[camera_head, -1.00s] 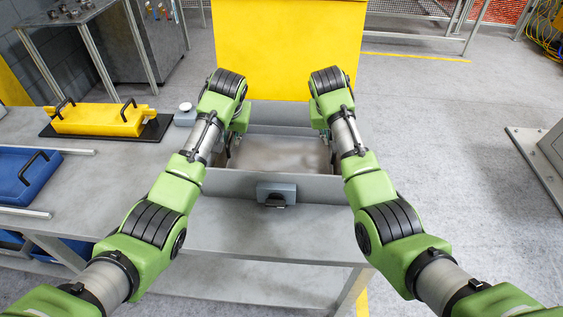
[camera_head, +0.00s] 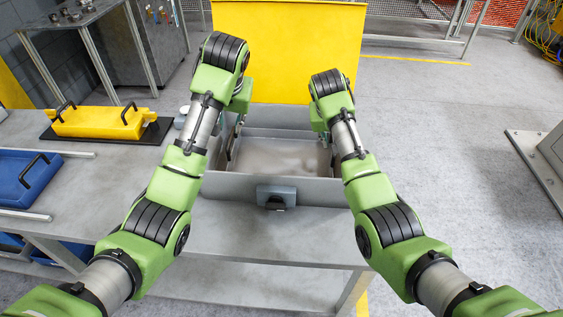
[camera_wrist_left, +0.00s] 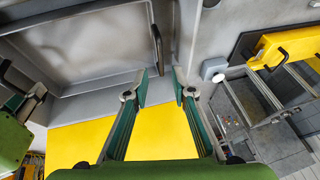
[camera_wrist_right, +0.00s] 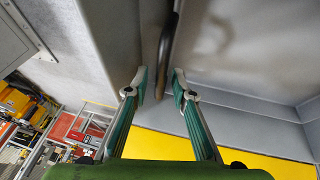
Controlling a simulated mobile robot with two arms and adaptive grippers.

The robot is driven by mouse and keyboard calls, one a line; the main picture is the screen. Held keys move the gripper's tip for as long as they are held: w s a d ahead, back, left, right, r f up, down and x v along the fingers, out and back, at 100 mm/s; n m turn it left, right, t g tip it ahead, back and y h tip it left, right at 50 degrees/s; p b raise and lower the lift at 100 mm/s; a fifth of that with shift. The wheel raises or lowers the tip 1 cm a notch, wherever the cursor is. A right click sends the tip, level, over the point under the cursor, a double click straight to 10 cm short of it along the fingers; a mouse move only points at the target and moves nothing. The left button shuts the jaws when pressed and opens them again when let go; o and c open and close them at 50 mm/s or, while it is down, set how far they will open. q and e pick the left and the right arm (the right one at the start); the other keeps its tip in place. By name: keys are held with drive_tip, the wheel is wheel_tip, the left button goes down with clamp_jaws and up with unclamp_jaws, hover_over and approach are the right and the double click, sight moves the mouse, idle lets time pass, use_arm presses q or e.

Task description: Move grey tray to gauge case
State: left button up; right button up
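The grey tray (camera_head: 285,157) lies inside the grey open-topped case (camera_head: 320,190), with a yellow panel (camera_head: 290,50) standing behind it. The tray also shows in the left wrist view (camera_wrist_left: 100,50) and right wrist view (camera_wrist_right: 255,50). My left gripper (camera_wrist_left: 161,86) is open and empty above the tray's left side, with the dark left handle (camera_wrist_left: 156,48) beyond its fingertips. My right gripper (camera_wrist_right: 159,85) is open, its fingers apart on either side of the line of the right handle (camera_wrist_right: 167,48). In the head view the arms partly hide both tray sides.
A dark latch (camera_head: 277,197) sits on the case's front. To the left are a yellow case (camera_head: 98,121) on a black mat, a blue bin (camera_head: 25,180) and a small device with a pale knob (camera_head: 184,110). The table (camera_head: 110,185) is clear in between.

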drive_tip(key=v, duration=1.2)
idle(0.3)
